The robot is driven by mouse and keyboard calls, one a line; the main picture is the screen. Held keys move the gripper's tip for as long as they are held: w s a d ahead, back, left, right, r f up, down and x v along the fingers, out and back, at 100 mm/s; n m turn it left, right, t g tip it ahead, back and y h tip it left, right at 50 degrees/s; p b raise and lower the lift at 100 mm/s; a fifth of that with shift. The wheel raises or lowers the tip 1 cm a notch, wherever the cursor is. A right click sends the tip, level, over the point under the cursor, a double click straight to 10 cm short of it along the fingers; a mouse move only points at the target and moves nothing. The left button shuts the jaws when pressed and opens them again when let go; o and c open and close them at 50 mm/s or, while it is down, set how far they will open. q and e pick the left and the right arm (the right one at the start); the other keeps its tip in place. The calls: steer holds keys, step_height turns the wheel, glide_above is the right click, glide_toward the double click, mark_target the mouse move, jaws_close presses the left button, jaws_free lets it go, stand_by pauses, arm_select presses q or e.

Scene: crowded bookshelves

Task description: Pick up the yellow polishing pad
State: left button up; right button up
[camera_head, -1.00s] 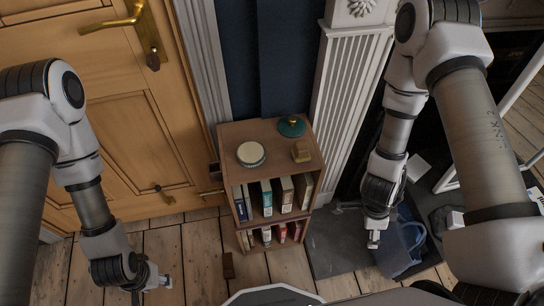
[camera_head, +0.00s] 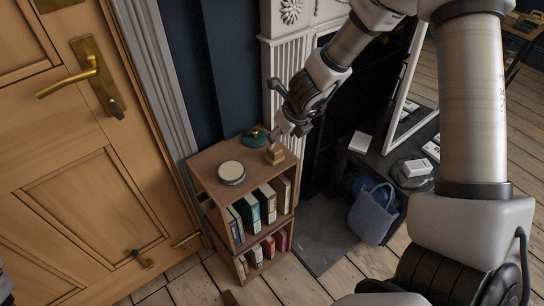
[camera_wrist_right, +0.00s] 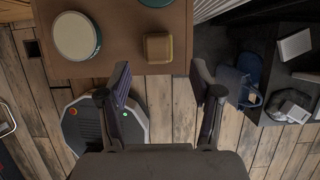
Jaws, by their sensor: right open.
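A small yellow-tan block (camera_head: 275,157) sits on the top of a brown bookcase (camera_head: 207,164), near its right front edge. A round cream disc with a dark green side (camera_head: 232,172) lies left of it. My right gripper (camera_head: 281,131) is just above the block in the head view. In the right wrist view its two fingers are apart and empty (camera_wrist_right: 160,75), with the block (camera_wrist_right: 157,47) ahead between them and the disc (camera_wrist_right: 76,36) to the left.
A green domed thing (camera_head: 253,138) stands behind the block. Books (camera_head: 268,203) fill the shelves below. A wooden door (camera_head: 70,150) is at left, a white fireplace surround (camera_head: 288,75) behind at right. A blue bag (camera_head: 372,212) stands on the floor at right.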

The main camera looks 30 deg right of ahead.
mark_target(275, 148)
steer(key=b+x, duration=0.1)
steer(key=x, duration=0.1)
steer(key=b+x, duration=0.1)
steer(key=x, duration=0.1)
steer(key=b+x, duration=0.2)
steer(key=x, duration=0.1)
steer(key=shift+s+a+f, duration=0.1)
steer(key=shift+s+a, duration=0.1)
steer(key=shift+s, duration=0.1)
steer(key=shift+w+f, duration=0.25)
steer(key=shift+r, duration=0.1)
jaws_close()
